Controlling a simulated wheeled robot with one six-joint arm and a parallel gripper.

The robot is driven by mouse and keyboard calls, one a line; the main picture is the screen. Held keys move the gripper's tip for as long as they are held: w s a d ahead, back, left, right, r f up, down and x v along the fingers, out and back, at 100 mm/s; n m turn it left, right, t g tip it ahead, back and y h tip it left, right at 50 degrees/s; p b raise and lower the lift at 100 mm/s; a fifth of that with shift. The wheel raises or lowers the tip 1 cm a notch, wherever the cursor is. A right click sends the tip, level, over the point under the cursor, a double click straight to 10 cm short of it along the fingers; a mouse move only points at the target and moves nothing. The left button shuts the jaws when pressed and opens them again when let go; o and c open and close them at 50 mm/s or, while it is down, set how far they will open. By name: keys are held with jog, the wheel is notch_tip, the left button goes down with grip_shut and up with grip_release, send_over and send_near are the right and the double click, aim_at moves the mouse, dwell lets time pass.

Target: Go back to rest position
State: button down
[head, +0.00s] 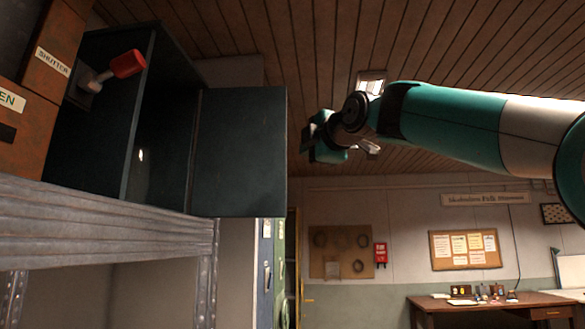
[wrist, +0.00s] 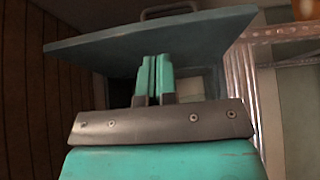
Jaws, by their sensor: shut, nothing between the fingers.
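My gripper (head: 312,142) is raised in the middle of the head view, at the end of my teal and white arm. It appears just right of the open dark door (head: 240,155) of a metal cabinet (head: 170,110). In the wrist view my gripper (wrist: 154,62) shows its two teal fingers side by side, closed together and empty. Beyond them is a flat dark teal panel (wrist: 120,45) with a bar handle (wrist: 170,10) at its top edge. I cannot tell the exact gap between fingers and panel.
A red-handled lever (head: 127,64) sits in the cabinet beside a box labelled SHUTTER (head: 50,85). Both rest above a metal shelf (head: 100,222). A wooden desk (head: 440,305) and a notice board (head: 465,250) are at the back right. Open space surrounds the arm.

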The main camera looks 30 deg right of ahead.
jog(key=s+b, duration=0.2)
jog(key=s, duration=0.3)
jog(key=s+a+f+m+g+y+b, duration=0.1)
jog(key=a+f+m+g+y, duration=0.25)
jog(key=f, duration=1.15)
jog(key=s+a+f+m+g+b, duration=0.15)
jog(key=a+f+g, duration=0.45)
jog(key=f, duration=0.9)
jog(key=s+a+f+m+g, duration=0.3)
jog(key=s+f+g, duration=0.1)
jog(key=s+f, duration=0.6)
jog(key=s+a+f+m+g, duration=0.3)
jog(key=s+f, duration=0.8)
jog(key=f, duration=0.4)
jog(key=shift+s+f+g+b, duration=0.25)
jog(key=shift+g+b, duration=0.2)
jog(key=shift+g, duration=0.3)
jog(key=shift+w, duration=0.1)
